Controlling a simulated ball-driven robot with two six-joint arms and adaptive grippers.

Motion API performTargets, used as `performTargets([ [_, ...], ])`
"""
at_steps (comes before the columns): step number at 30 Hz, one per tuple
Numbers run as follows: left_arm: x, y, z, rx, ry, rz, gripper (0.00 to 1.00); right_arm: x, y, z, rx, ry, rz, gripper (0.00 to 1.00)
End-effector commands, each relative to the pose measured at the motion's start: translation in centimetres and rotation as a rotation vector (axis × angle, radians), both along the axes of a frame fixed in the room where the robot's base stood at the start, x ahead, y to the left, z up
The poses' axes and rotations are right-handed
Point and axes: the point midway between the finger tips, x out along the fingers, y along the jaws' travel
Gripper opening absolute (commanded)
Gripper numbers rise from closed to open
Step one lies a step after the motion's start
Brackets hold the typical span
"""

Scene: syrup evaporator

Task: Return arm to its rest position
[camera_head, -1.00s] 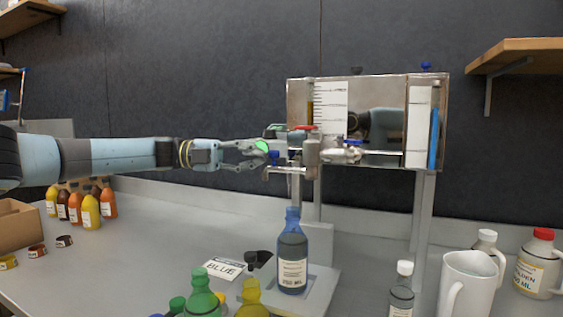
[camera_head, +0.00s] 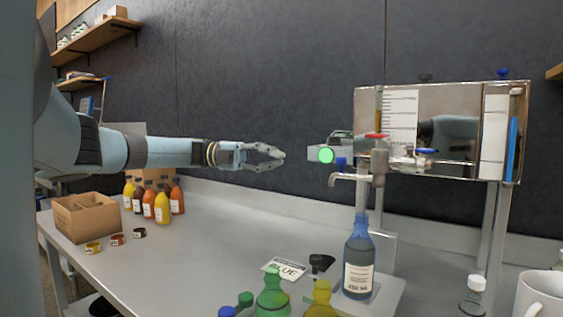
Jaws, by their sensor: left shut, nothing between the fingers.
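My left arm reaches in from the left, roughly level above the bench. A blue bottle (camera_head: 359,262) stands upright below the spout. My right gripper is not in view.
An open cardboard box (camera_head: 86,219) and several filled bottles (camera_head: 162,207) stand at the bench's left, with small labelled rings (camera_head: 117,240) in front. A green bottle (camera_head: 271,294), a yellow bottle (camera_head: 320,299) and a card (camera_head: 285,269) are at the front. The bench's middle is clear.

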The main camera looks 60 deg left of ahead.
Motion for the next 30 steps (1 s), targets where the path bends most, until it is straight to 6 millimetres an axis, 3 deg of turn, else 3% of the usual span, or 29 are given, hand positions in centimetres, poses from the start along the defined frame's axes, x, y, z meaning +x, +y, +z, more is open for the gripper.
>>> performTargets([
  [17, 0.0, 0.0, 0.1, 0.001, -0.001, 0.000, 0.00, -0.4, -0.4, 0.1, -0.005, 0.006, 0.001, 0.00],
  [20, -0.1, 0.0, 1.4, 0.001, -0.006, -0.001, 0.00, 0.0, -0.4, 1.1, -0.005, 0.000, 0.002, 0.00],
  [27, -0.3, 0.0, 7.0, 0.001, -0.030, -0.001, 0.00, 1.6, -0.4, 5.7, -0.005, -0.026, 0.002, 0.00],
  [30, -0.4, 0.0, 8.5, 0.001, -0.035, -0.001, 0.00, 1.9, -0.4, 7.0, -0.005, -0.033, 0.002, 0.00],
])
